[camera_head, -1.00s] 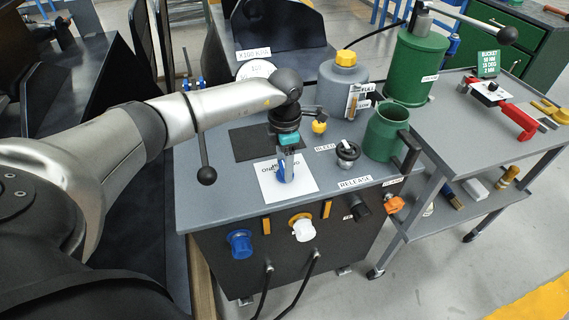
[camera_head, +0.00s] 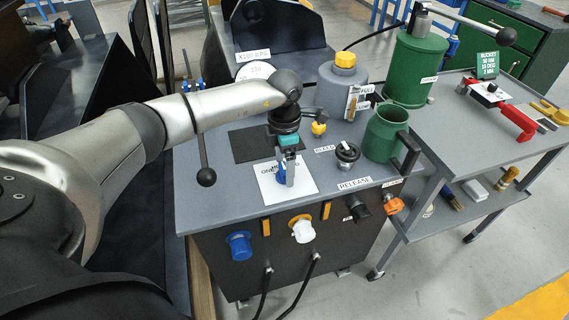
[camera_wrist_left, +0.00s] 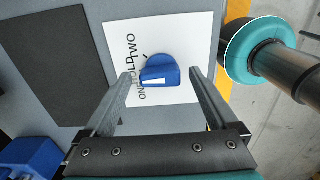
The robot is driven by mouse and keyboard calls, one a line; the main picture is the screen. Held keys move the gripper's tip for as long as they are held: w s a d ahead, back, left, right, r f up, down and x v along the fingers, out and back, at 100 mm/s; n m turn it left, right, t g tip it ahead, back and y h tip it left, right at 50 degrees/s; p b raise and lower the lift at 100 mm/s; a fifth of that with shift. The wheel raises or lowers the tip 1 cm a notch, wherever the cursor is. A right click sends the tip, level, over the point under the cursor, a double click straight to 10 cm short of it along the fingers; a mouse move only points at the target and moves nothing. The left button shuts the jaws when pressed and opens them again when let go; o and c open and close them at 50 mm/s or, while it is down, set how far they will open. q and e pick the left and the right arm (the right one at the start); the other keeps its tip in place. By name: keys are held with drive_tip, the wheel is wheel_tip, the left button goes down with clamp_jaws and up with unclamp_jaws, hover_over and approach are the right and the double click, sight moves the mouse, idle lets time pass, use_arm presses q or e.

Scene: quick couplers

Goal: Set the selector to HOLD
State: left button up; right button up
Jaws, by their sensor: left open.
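The selector is a blue knob (camera_wrist_left: 160,72) with a white mark, on a white plate (camera_wrist_left: 175,30) lettered ONE, HOLD and TWO. The white mark lies toward the lettered side; I cannot tell exactly which word it points at. My left gripper (camera_wrist_left: 160,76) is open, with one finger on each side of the knob; contact cannot be made out. In the head view my left gripper (camera_head: 287,168) hangs over the white plate (camera_head: 303,187), and the blue knob (camera_head: 280,176) is partly hidden behind a finger. My right gripper is not in view in the head view.
A dark mat (camera_head: 248,146) lies behind the plate on the grey bench (camera_head: 215,207). A ball-ended lever (camera_head: 206,177) stands at left. The black BLEED knob (camera_head: 347,152), yellow-topped knob (camera_head: 319,129) and green jug (camera_head: 380,135) stand at right. Blue (camera_head: 239,245) and white (camera_head: 302,230) couplers are on the front.

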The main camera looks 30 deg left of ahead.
sight(284, 168)
use_arm(q)
wheel_tip(284, 168, up, 15)
drive_tip(key=p, duration=0.2)
drive_tip(key=shift+r, duration=0.15)
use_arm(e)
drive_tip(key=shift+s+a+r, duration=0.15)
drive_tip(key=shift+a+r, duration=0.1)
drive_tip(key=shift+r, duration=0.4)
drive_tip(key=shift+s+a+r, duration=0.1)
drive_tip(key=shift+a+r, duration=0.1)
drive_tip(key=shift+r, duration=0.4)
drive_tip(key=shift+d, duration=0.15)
